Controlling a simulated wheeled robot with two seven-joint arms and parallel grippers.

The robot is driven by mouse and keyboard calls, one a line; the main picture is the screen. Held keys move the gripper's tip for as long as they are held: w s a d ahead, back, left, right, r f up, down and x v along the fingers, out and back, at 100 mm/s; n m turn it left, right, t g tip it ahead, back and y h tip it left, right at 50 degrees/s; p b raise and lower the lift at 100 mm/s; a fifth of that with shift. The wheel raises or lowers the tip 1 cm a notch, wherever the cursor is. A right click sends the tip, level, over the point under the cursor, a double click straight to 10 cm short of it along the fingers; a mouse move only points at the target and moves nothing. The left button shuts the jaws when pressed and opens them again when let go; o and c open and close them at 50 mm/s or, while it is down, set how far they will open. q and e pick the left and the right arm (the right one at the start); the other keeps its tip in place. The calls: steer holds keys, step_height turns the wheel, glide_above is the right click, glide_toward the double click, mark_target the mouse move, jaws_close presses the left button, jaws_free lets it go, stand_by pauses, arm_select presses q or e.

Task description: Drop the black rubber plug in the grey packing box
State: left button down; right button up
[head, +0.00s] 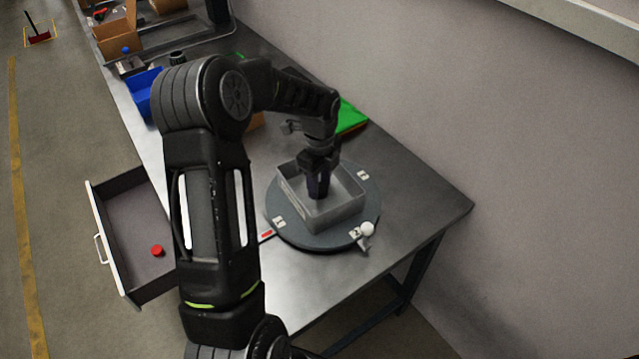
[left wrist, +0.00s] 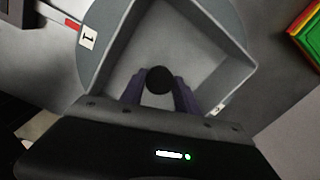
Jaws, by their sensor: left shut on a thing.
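The black rubber plug (left wrist: 159,80) shows as a dark round end between the fingers of my left gripper (left wrist: 158,92) in the left wrist view. In the head view my left gripper (head: 318,190) points down over the grey packing box (head: 342,217), with its fingertips at or inside the box opening. The gripper is shut on the plug. The plug is hidden in the head view. The box, which also shows in the left wrist view (left wrist: 112,48), looks empty and stands on a round grey turntable (head: 290,238). My right gripper is not in view.
The turntable has numbered labels and a white knob (head: 367,229) at its front right. An open drawer (head: 120,215) at the left holds a red round piece (head: 157,250). A green tray (head: 351,117) lies behind the turntable. A blue bin (head: 143,95) stands farther back.

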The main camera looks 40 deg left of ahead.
mark_target(320, 188)
arm_select(q)
steer(key=shift+f, duration=0.4)
steer(key=shift+f, duration=0.15)
steer(key=c, duration=0.9)
jaws_free()
step_height(320, 188, up, 12)
steer(key=b, duration=0.1)
steer(key=shift+r, duration=0.2)
